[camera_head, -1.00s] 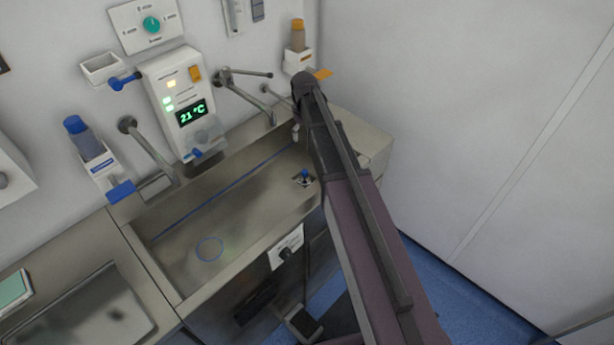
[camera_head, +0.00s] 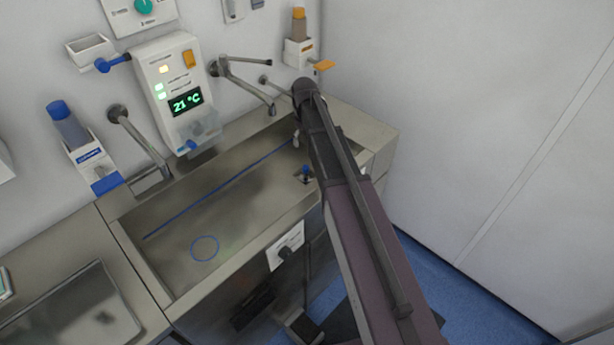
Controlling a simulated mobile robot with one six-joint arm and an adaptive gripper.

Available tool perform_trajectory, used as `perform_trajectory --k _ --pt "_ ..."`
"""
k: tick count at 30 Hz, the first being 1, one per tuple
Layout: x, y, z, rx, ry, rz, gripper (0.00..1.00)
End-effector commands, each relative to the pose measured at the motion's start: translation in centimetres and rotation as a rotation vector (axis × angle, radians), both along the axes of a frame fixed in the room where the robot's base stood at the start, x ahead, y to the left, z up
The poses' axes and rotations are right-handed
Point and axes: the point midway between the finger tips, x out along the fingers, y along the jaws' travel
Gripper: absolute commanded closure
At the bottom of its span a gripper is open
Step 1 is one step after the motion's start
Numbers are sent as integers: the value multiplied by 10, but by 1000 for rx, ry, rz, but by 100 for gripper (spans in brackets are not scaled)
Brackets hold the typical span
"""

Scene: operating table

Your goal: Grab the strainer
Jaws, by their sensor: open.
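My arm reaches in from the lower right over the sink's right end. My gripper (camera_head: 296,139) is mostly hidden behind the arm, and only a small light part shows below the wrist. It is open, above and a little left of the strainer in the picture, apart from it.
A blue ring (camera_head: 204,248) marks the sink's left floor. Two metal taps (camera_head: 139,145) (camera_head: 246,84) jut from the wall over the sink. A control panel (camera_head: 178,90) and soap dispensers (camera_head: 84,147) (camera_head: 299,40) hang behind.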

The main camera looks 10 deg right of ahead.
Motion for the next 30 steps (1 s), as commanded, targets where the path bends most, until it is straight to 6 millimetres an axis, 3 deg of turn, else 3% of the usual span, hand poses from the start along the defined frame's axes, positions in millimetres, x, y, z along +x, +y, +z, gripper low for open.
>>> perform_trajectory --k 13,30 --pt "0 -1 -6 0 0 -1 24" --pt "0 -2 -49 0 0 -3 24"
